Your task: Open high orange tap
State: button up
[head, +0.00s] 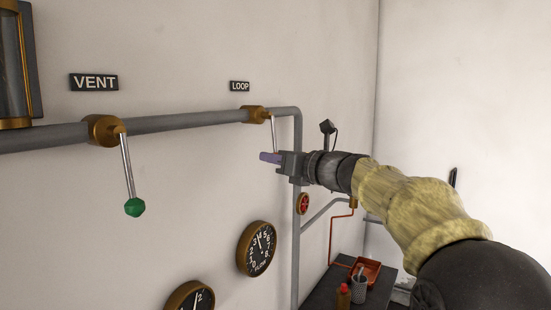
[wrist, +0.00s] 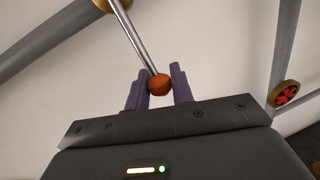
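The high tap under the LOOP sign has a brass body (head: 254,114) on the upper grey pipe and a thin metal lever (head: 273,133) hanging down. My gripper (head: 270,157) is at the lower end of this lever in the head view and hides its knob there. In the wrist view the orange knob (wrist: 159,84) at the lever's end sits between the two purple fingers of my gripper (wrist: 159,88). The fingers stand on both sides of the knob, very close to it. I cannot tell whether they press on it.
A VENT tap with a green knob (head: 134,207) hangs from the same pipe at left. Two round gauges (head: 257,249) are on the wall below. A red handwheel (head: 304,204) is beside the vertical pipe. A dark table (head: 322,294) with a red tray (head: 371,268) stands low at right.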

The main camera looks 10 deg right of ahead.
grip_shut()
